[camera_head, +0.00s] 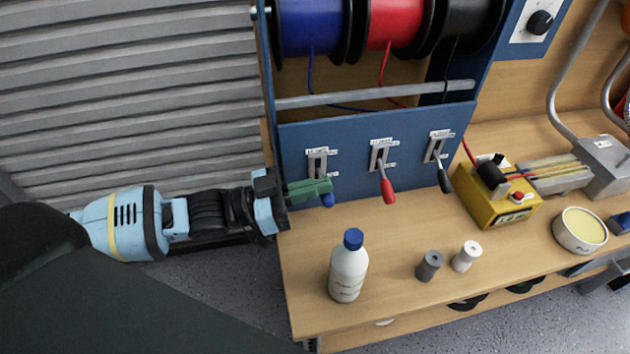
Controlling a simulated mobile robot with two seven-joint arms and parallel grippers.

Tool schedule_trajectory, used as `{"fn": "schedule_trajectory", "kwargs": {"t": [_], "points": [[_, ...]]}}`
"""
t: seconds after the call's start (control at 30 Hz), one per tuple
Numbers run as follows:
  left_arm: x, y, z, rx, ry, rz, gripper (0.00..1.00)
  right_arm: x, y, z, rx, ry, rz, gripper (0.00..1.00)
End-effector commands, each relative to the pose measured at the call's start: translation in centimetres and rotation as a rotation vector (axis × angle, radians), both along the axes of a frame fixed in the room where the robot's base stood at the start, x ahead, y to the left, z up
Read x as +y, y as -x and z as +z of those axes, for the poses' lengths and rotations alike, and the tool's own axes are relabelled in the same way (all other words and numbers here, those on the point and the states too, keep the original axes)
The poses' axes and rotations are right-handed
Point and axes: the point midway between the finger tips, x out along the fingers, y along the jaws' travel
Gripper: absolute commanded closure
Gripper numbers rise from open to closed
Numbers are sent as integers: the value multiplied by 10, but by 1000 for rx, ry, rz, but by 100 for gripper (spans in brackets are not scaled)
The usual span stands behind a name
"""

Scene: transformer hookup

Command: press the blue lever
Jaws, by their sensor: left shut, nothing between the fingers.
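The blue lever (327,200) sits at the left of a blue panel (345,133), under the blue wire spool (309,26). Its blue knob points down and shows just beside and below my fingertips; part of its shaft is hidden behind them. My left gripper (322,187) comes in from the left, its green fingers shut with nothing between them. The fingertips are at the lever, close to or touching the knob; I cannot tell which. My right gripper is not in view.
A red lever (387,190) and a black lever (444,180) stand to the right on the panel. A white bottle with a blue cap (348,268) stands in front on the wooden bench (400,306). A yellow box (497,205) is further right.

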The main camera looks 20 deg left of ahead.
Motion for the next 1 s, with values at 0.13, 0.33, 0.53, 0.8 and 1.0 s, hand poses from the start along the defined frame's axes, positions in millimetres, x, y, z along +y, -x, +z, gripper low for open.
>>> {"fn": "schedule_trajectory", "kwargs": {"t": [0.13,0.33,0.53,0.8,1.0], "points": [[0,0,0,0,0,0,100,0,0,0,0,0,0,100],[0,1,-3,-21,-15,1,100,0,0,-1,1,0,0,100],[-1,2,-7,-66,-45,0,100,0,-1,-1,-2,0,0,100],[-1,2,-11,-117,-80,1,100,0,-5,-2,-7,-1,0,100],[-2,3,-19,-200,-137,1,100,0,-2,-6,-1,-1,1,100]]}}
